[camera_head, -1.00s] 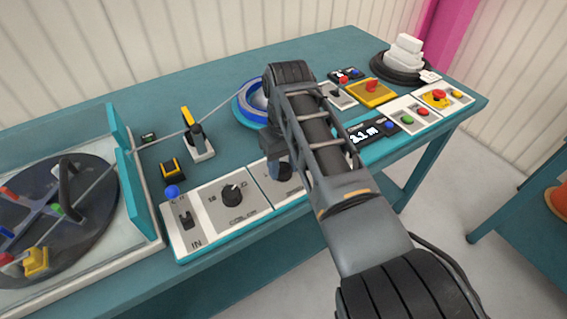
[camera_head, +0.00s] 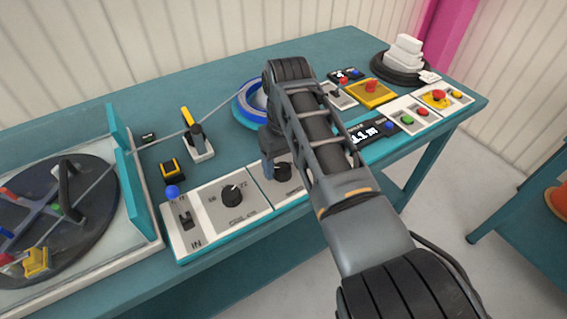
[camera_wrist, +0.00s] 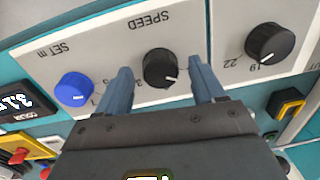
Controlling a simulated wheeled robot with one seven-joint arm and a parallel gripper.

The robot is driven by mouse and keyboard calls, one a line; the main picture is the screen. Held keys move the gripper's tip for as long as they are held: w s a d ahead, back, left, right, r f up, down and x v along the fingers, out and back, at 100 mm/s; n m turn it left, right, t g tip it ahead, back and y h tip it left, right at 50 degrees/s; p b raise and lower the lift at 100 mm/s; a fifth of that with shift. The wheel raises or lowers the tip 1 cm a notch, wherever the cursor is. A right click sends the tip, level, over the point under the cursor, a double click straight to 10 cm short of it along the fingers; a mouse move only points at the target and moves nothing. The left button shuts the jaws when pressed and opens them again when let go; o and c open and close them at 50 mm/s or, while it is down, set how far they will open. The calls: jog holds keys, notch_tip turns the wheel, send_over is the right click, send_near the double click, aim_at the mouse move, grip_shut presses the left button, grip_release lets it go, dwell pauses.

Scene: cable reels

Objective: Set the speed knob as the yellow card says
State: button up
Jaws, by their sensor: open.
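The black speed knob (camera_wrist: 158,66) stands on a pale panel under upside-down lettering SPEED in the wrist view. Its white pointer line is toward the lower right of the knob. My gripper (camera_wrist: 161,68) is open, with one blue finger on each side of the knob. Small gaps show between fingers and knob, so I see no clear grip. In the head view the knob (camera_head: 283,172) is partly hidden by my gripper (camera_head: 275,163). Some dial numbers are covered by the fingers. I cannot make out a yellow card in either view.
A blue SET m knob (camera_wrist: 75,90) and another black knob (camera_wrist: 269,42) flank the speed knob. A dark display (camera_head: 371,133) lies to the right in the head view. A wire runs from the large reel disc (camera_head: 90,215) past a yellow-black guide (camera_head: 191,125) to the blue spool (camera_head: 243,106).

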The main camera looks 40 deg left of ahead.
aim_at(285, 167)
notch_tip(285, 167, up, 7)
jog(key=shift+w+d+r, duration=0.1)
jog(key=shift+w, duration=0.05)
dwell(0.6)
